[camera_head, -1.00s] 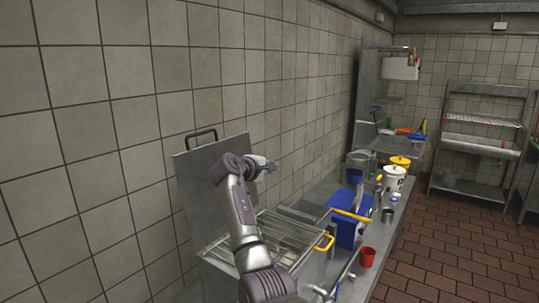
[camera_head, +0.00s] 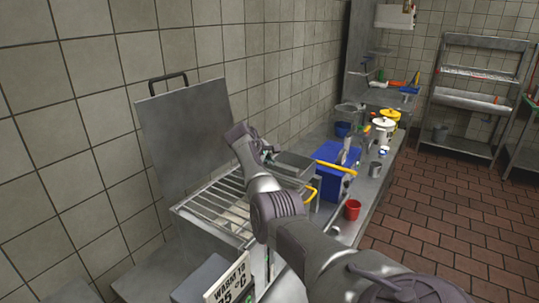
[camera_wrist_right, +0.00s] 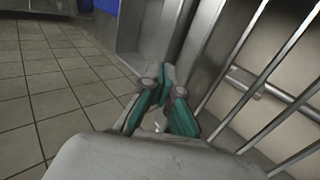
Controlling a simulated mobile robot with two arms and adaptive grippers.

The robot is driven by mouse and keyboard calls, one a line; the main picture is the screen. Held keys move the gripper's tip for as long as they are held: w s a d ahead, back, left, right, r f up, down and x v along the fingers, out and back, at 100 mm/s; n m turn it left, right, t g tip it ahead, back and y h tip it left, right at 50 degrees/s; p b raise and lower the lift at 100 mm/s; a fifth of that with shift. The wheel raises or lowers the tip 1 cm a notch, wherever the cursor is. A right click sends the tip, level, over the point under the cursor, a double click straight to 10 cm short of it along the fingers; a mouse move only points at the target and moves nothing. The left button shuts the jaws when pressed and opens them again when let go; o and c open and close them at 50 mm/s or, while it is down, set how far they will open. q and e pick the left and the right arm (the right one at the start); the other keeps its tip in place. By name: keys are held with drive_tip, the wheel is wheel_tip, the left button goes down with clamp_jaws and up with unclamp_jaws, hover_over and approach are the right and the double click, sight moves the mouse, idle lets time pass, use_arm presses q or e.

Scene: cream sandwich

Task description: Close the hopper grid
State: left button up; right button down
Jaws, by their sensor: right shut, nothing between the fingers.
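The hopper grid (camera_head: 222,203), a frame of metal bars with a yellow handle (camera_head: 310,191), lies across the top of the metal hopper. It looks roughly level; I cannot tell if it is fully seated. The hopper's large metal lid (camera_head: 183,140) stands raised against the wall, with a black handle on it. My right gripper (camera_head: 272,160) is over the far side of the grid, partly hidden by its own wrist. In the right wrist view, its green-padded fingers (camera_wrist_right: 168,78) are shut and empty, beside the grid bars (camera_wrist_right: 258,82). My left gripper is not in view.
Right of the grid, a counter holds a blue container (camera_head: 328,178), a red cup (camera_head: 352,209) and several pots. A warning sign (camera_head: 230,284) stands in front of the hopper. The tiled floor (camera_head: 440,230) at right is clear.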

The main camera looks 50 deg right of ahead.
drive_tip(key=shift+d+f+y+b, duration=0.2)
drive_tip(key=shift+f+y+b, duration=0.2)
drive_tip(key=shift+f+y, duration=0.55)
drive_tip(key=shift+f, duration=0.35)
drive_tip(key=shift+a, duration=0.2)
